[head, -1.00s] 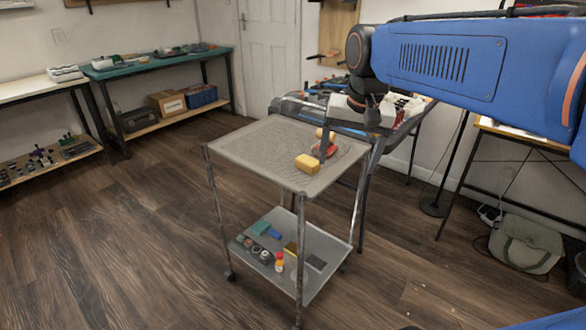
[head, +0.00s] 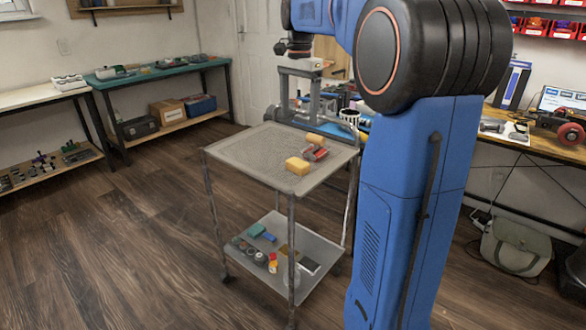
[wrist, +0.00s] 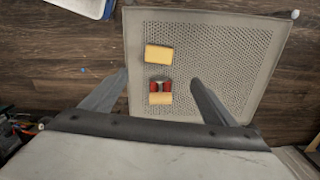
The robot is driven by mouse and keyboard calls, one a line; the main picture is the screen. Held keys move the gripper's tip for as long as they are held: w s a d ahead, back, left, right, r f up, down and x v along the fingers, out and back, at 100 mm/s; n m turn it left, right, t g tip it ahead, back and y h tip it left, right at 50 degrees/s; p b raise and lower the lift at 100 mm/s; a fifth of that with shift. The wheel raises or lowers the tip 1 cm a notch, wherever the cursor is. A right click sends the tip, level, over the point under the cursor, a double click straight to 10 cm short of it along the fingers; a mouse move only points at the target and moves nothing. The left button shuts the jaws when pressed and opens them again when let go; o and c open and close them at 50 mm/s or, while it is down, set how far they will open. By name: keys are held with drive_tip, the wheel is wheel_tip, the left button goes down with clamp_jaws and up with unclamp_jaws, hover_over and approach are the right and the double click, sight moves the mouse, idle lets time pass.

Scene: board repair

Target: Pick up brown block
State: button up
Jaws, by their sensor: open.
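No plainly brown block shows. The closest is a small tan-orange block (head: 315,138) on the cart's perforated top (head: 245,150), beside a red object (head: 316,153). A yellow block (head: 297,166) lies nearer the front. In the wrist view the tan-orange block (wrist: 160,98) touches or nearly touches the red object (wrist: 160,86), and the yellow block (wrist: 158,53) lies apart from them. My gripper (head: 299,112) is open and empty, raised above the cart's far side. In the wrist view its fingers (wrist: 159,77) frame the red object and tan-orange block from above.
The cart's lower shelf (head: 312,283) holds a teal block, a blue piece and several small containers. A cluttered workbench (head: 570,150) stands at the right. A teal-topped table (head: 165,68) is at the back left. The wooden floor left of the cart is clear.

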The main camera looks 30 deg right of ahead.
hover_over(298, 161)
wheel_tip(298, 161, down, 11)
drive_tip(key=shift+d+f, duration=0.1)
drive_tip(key=shift+f, duration=0.05)
drive_tip(key=shift+s+a+f, duration=0.1)
drive_tip(key=shift+f, duration=1.25)
drive_tip(key=shift+a+f, duration=0.1)
drive_tip(key=shift+f, duration=1.25)
drive_tip(key=c, duration=1.1)
